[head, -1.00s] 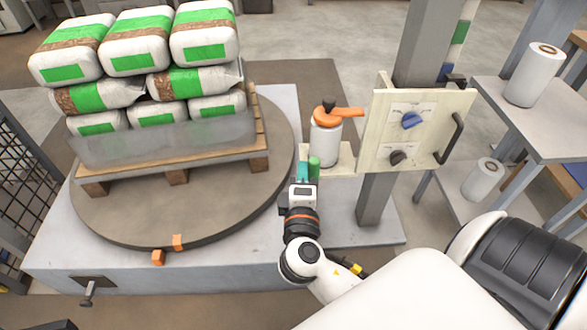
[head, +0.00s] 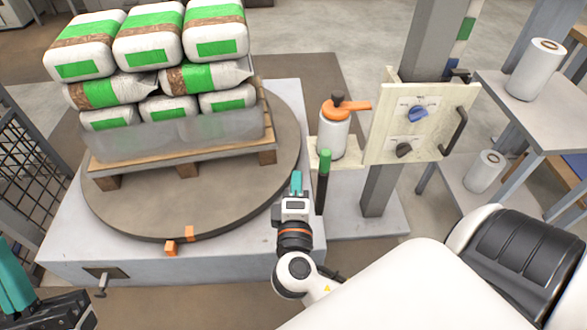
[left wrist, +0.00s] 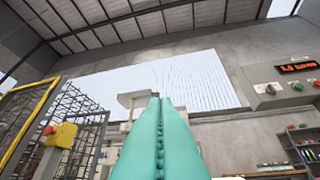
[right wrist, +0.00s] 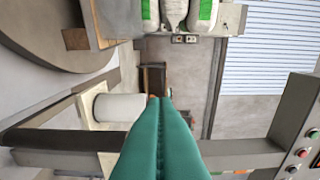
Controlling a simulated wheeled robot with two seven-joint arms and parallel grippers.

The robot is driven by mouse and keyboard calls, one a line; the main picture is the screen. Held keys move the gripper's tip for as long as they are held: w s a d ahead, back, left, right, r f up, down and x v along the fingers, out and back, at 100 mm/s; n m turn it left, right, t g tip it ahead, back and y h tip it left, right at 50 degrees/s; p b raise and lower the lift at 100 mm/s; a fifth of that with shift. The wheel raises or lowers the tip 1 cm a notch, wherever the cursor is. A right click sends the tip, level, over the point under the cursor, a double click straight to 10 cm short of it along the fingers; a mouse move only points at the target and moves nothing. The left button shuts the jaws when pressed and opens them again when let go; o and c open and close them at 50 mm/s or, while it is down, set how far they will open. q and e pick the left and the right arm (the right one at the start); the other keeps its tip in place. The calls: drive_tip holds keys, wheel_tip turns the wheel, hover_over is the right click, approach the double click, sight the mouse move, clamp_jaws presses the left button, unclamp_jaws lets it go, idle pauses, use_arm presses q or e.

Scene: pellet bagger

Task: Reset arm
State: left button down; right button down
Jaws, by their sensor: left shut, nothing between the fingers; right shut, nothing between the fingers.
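My right gripper (head: 296,183) is in front of the turntable's right edge in the head view. It is empty, and its teal fingers are pressed together in the right wrist view (right wrist: 160,102). My left gripper (head: 8,250) shows at the lower left of the head view, partly cut off by the frame. Its teal fingers are shut with nothing between them in the left wrist view (left wrist: 160,102).
A round turntable (head: 130,215) carries a pallet (head: 185,160) of stacked white and green bags (head: 148,42). A white canister with an orange lever (head: 333,130) and a green-topped black post (head: 322,185) stand beside it. A knob panel (head: 425,125) is on the right.

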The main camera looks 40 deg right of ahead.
use_arm(q)
drive_tip(key=shift+w+f+g, duration=0.4)
drive_tip(key=shift+w+g, duration=0.1)
drive_tip(key=shift+w, duration=0.05)
use_arm(e)
drive_tip(key=shift+v, duration=1.75)
drive_tip(key=shift+w+a, duration=0.1)
